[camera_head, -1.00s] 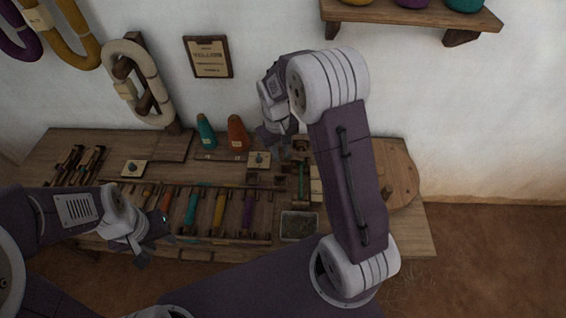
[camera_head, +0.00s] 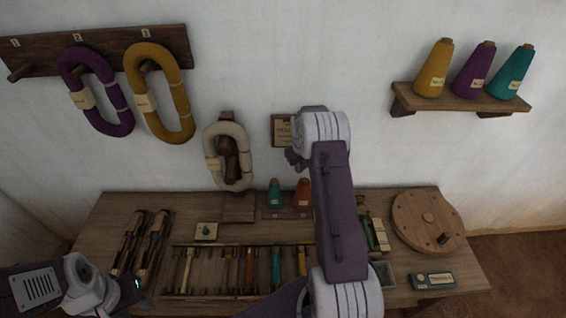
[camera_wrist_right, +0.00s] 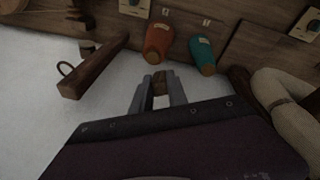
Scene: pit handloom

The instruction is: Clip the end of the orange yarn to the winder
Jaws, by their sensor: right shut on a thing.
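The orange yarn cone (camera_head: 302,192) stands at the back of the table beside a teal cone; it also shows in the right wrist view (camera_wrist_right: 159,40). No loose orange strand is clear. My right gripper (camera_head: 293,159) is raised near the wall, above and behind the cones. In the wrist view its fingers (camera_wrist_right: 158,92) are shut on a small brown, wood-like piece (camera_wrist_right: 160,83). A round wooden disc with a peg (camera_head: 428,218) lies at the table's right; I cannot tell whether it belongs to the winder. My left gripper (camera_head: 138,297) is low at the left, its jaws unclear.
A rack of coloured bobbins (camera_head: 235,271) lies along the table's front. A shelf with cones (camera_head: 460,98) juts from the wall at upper right. A dark wooden bar with a ring (camera_wrist_right: 95,68) is near my right gripper.

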